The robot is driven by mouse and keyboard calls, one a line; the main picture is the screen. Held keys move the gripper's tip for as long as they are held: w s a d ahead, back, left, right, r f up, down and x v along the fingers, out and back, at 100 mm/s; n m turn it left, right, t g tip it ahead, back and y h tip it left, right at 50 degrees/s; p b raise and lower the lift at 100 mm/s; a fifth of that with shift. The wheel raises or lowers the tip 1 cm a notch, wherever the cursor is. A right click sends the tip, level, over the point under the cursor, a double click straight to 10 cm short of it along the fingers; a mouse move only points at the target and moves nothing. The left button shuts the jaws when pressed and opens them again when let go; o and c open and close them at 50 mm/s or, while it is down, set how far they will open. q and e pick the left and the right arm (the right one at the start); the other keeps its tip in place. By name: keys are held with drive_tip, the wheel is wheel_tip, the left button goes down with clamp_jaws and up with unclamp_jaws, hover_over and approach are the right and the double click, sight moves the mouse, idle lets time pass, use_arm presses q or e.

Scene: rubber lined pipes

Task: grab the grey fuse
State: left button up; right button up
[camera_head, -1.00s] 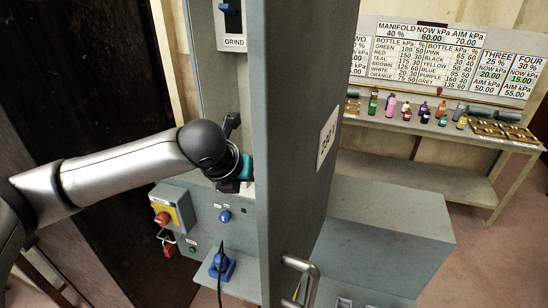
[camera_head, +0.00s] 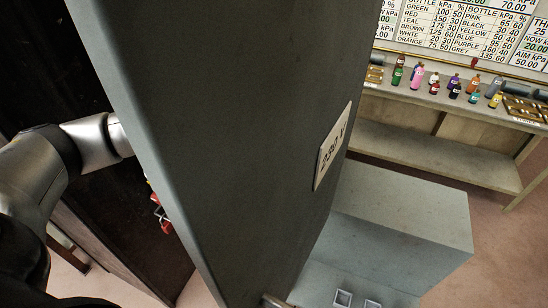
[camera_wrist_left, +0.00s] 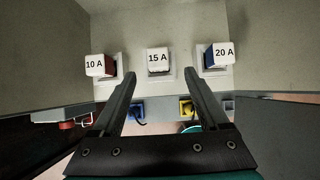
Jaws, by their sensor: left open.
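In the left wrist view three labelled fuses sit in a row on a pale panel. The middle fuse, marked 15 A (camera_wrist_left: 159,60), has a whitish-grey face and lies straight ahead between my fingers' lines. The red-sided 10 A fuse (camera_wrist_left: 99,65) is on the left, and the blue-sided 20 A fuse (camera_wrist_left: 219,56) is on the right. My left gripper (camera_wrist_left: 159,73) is open and empty, its fingertips spread to either side below the 15 A fuse. I cannot tell the remaining depth gap. In the head view the cabinet door hides this gripper. My right gripper is not in view.
The grey cabinet door (camera_head: 235,120), with a 230 V sign (camera_head: 332,146), stands across the head view. A grey box (camera_head: 400,215) is to its right. A shelf (camera_head: 440,102) with several coloured bottles stands behind. A red padlock (camera_head: 164,222) hangs left of the door.

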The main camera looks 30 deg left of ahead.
use_arm(q)
drive_tip(key=shift+w+x, duration=0.2)
drive_tip(key=shift+x, duration=3.35)
drive_tip(key=shift+a+r, duration=0.15)
clamp_jaws()
